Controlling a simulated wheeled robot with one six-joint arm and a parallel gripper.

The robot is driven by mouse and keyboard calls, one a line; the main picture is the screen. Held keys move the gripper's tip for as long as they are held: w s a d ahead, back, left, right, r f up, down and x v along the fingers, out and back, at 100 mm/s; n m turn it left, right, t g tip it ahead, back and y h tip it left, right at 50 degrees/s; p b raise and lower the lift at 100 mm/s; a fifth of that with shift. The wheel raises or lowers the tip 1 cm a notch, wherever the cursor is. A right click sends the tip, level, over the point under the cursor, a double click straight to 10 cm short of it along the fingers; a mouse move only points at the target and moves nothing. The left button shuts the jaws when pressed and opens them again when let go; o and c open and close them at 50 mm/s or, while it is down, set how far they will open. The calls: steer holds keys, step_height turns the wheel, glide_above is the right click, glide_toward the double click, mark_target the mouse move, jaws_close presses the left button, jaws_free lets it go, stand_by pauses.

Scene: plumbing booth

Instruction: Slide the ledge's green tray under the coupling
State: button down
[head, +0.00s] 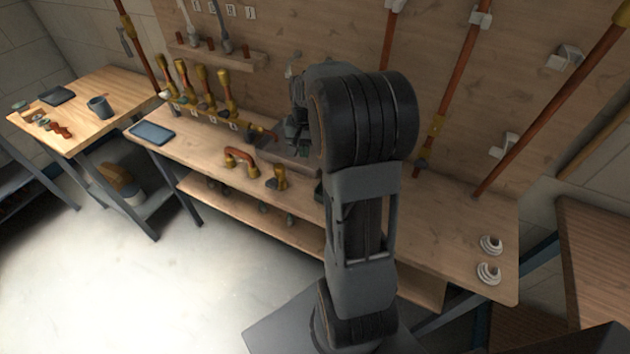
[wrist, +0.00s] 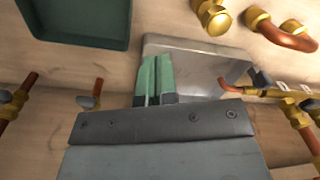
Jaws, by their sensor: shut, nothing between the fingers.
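The dark green tray (wrist: 80,18) lies at the upper left of the wrist view, with its far part cut off by the frame. In the head view only a sliver of it (head: 319,189) shows beside my arm. My gripper (wrist: 156,82) is shut and empty, its green fingers side by side over a grey metal plate (wrist: 205,68), apart from the tray. A copper pipe with brass fittings (wrist: 298,112) is at the right of the wrist view; I cannot tell which fitting is the coupling.
A brass fitting (head: 278,180) and a bent copper pipe (head: 240,156) lie near the bench front. A blue tablet (head: 152,132) lies at the left end, two white rings (head: 490,258) at the right end. Copper pipes rise along the back board. My arm hides the middle of the bench.

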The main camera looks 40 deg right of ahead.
mark_target(316, 189)
steer(key=d+f+m, duration=0.1)
steer(key=d+f, duration=0.2)
steer(key=w+d+f+m, duration=0.1)
steer(key=d+f, duration=0.2)
steer(key=d, duration=0.1)
steer(key=d+f+m+g+y, duration=0.1)
steer(key=d+f+m, duration=0.1)
steer(key=d+f, duration=0.1)
steer(key=shift+w+d+f, duration=0.1)
steer(key=shift+w+d, duration=0.25)
steer(key=shift+d, duration=0.1)
steer(key=shift+d+f, duration=0.15)
steer(key=shift+f, duration=0.1)
steer(key=s+a, duration=0.2)
steer(key=a, duration=0.1)
steer(key=s+a+p, duration=0.1)
steer(key=a, duration=0.2)
steer(key=s+a+p, duration=0.1)
steer(key=s+a, duration=0.1)
steer(key=a, duration=0.2)
steer(key=shift+s, duration=0.35)
steer(key=shift+s+a+f+p, duration=0.1)
steer(key=shift+f+p, duration=0.15)
steer(key=shift+p, duration=0.15)
steer(key=shift+f+b, duration=0.3)
steer(key=shift+f, duration=0.35)
steer(key=shift+s+f, duration=0.1)
